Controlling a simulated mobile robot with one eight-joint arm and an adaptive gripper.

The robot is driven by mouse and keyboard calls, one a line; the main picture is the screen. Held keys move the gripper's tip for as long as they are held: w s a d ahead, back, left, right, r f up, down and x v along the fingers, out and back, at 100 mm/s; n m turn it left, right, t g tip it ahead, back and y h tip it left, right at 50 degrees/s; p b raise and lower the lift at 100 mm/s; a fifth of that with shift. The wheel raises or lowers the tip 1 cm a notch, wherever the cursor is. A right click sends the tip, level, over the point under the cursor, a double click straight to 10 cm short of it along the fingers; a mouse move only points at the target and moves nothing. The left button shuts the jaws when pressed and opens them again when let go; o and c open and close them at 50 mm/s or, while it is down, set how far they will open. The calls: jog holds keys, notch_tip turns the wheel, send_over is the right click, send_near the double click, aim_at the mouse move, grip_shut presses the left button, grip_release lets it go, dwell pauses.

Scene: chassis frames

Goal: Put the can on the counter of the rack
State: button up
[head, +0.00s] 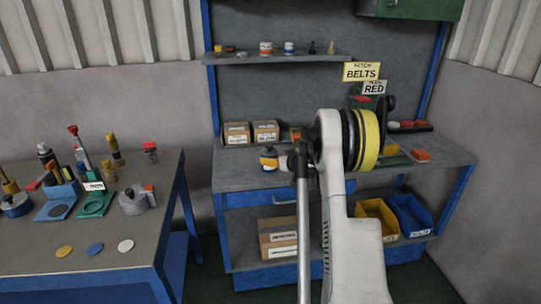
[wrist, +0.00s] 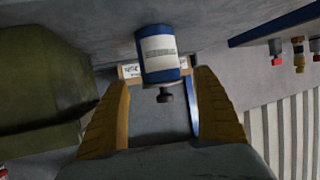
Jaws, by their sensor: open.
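In the wrist view, which looks upside down, a blue can (wrist: 158,54) with a white label and a dark knob stands on a grey surface. My gripper (wrist: 163,84) is open, with yellow fingers to either side; a gap shows between the can and each finger. In the head view, the small white and blue thing (head: 269,153) on the rack's counter (head: 229,169), beside my arm, looks like this can. My arm hides much of the gripper there. The yellow patch at its base may be a finger.
Cardboard boxes (head: 236,133) stand behind on the counter. A shelf (head: 270,59) with small items is above. My arm partly hides the yellow bin (head: 371,209); a blue bin (head: 411,213) is beside it. A crowded table (head: 50,253) is left. A large olive thing (wrist: 40,75) lies left in the wrist view.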

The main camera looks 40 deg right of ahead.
jog(key=p+v, duration=0.1)
jog(key=v, duration=0.5)
jog(key=s+a+r+n+g+y, duration=0.15)
jog(key=a+r, duration=0.25)
jog(key=a, duration=0.6)
jog(key=s+a+r+g+y, duration=0.1)
jog(key=s+a+r, duration=0.3)
jog(key=a, duration=0.7)
jog(key=s+a+r+n+g+y, duration=0.1)
jog(key=a+r, duration=0.4)
jog(key=a, duration=0.5)
jog(key=s+a+f+g, duration=0.1)
jog(key=s+a, duration=0.6)
jog(key=s, duration=0.4)
jog(key=s+a+f+g, duration=0.1)
jog(key=s+a, duration=0.6)
jog(key=s, duration=0.5)
jog(key=shift+a+f+g, duration=0.2)
jog(key=shift+f+g, duration=0.05)
jog(key=shift+g, duration=0.1)
jog(key=shift+s, duration=0.1)
